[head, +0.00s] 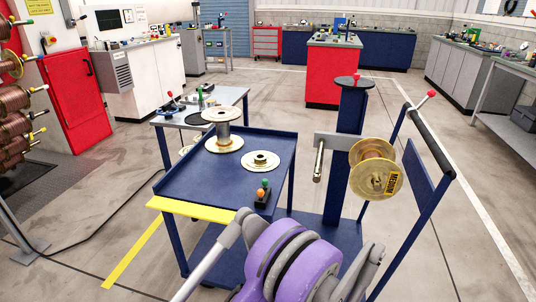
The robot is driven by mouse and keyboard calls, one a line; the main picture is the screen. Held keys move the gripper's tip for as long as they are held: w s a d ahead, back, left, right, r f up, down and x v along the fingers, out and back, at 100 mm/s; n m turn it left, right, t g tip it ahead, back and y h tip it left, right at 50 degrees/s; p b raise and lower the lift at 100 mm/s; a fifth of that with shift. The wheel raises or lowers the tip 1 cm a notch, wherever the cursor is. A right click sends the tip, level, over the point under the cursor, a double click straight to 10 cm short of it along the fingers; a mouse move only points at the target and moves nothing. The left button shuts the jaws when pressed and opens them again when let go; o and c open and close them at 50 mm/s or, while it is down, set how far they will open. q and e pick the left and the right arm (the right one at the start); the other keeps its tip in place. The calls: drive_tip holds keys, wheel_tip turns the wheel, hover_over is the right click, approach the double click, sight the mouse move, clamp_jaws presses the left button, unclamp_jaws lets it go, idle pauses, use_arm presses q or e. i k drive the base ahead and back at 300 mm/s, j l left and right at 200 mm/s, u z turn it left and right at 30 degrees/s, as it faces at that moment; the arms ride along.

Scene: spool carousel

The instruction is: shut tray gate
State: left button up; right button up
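The blue tray (188,181) is the top of a blue cart and has raised side rims. A yellow strip (190,208), which looks like the tray gate, runs along its near edge. It seems folded outward and down, leaving that edge open, but its exact angle is hard to tell. A purple and grey part of my arm fills the bottom middle, close to the tray's near right corner. I see no gripper fingers of either hand.
On the tray are a tall spool (222,135), a flat flanged disc (260,161) and a small button box (263,194). A spool marked MEDIUM (375,168) hangs on the cart's blue post. A grey-topped table (232,97) stands behind. Floor left of the cart is mostly clear.

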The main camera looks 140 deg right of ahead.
sight(196, 211)
drive_tip(key=z, duration=1.75)
drive_tip(key=k+z, duration=0.1)
drive_tip(key=z, duration=0.3)
drive_tip(key=k+z, duration=0.15)
drive_tip(key=z, duration=0.25)
drive_tip(key=k+l+z, duration=0.1)
drive_tip(key=z, duration=0.35)
drive_tip(key=k+l+z, duration=0.1)
drive_tip(key=z, duration=0.3)
drive_tip(key=k+l+z, duration=0.15)
drive_tip(key=z, duration=0.15)
drive_tip(key=k+l+z, duration=0.1)
drive_tip(key=l+z, duration=0.2)
drive_tip(key=k+l+z, duration=0.1)
drive_tip(key=l+z, duration=0.2)
drive_tip(key=k+l+z, duration=0.1)
drive_tip(key=l, duration=0.45)
drive_tip(key=l+z, duration=0.1)
drive_tip(key=l, duration=0.45)
drive_tip(key=i+j+u, duration=0.4)
drive_tip(key=i+j, duration=0.3)
drive_tip(key=j, duration=0.15)
drive_tip(key=i+j+u, duration=0.4)
drive_tip(key=i+j, duration=0.3)
drive_tip(key=i+l, duration=0.05)
drive_tip(key=i, duration=0.05)
